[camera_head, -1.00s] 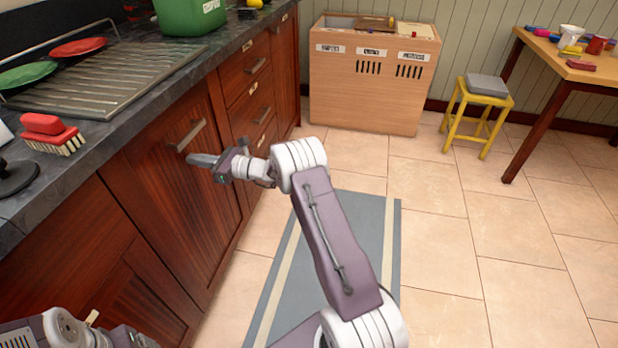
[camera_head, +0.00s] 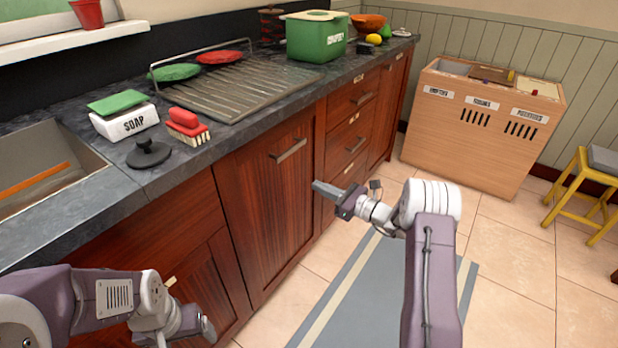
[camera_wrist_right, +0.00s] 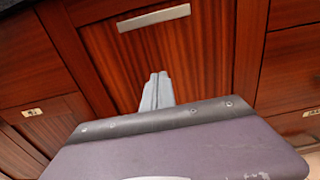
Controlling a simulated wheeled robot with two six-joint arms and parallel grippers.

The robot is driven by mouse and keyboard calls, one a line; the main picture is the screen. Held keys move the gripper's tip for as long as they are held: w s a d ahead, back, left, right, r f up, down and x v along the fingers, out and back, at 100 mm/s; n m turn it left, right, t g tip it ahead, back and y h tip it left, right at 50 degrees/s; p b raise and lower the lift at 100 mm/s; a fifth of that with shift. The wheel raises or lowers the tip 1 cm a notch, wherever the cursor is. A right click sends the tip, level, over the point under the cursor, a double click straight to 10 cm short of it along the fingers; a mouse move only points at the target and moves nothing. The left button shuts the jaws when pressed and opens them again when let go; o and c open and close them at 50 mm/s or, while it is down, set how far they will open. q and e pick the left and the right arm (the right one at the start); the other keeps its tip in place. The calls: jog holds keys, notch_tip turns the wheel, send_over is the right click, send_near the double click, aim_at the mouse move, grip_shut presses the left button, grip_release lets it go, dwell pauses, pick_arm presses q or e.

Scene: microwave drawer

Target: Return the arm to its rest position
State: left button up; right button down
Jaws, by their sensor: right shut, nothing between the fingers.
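My right gripper (camera_head: 320,187) is shut and empty, its grey fingers together. It is held out in front of the dark wood cabinets, to the right of and below the bar handle (camera_head: 288,149) of a cabinet door (camera_head: 265,205). In the right wrist view the shut fingers (camera_wrist_right: 158,85) point toward a wood front, below its bar handle (camera_wrist_right: 154,18). My left arm (camera_head: 110,300) is folded low at the left in the head view. The fingers of the left gripper do not show.
A wooden sorting box (camera_head: 480,130) and a yellow stool (camera_head: 585,190) stand at the right. The floor around the grey mat (camera_head: 375,300) is clear.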

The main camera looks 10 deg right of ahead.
pick_arm(q)
jog(key=shift+s+r, duration=0.15)
jog(key=shift+r, duration=0.15)
pick_arm(e)
jog(key=shift+v, duration=1.05)
jog(key=shift+a, duration=0.1)
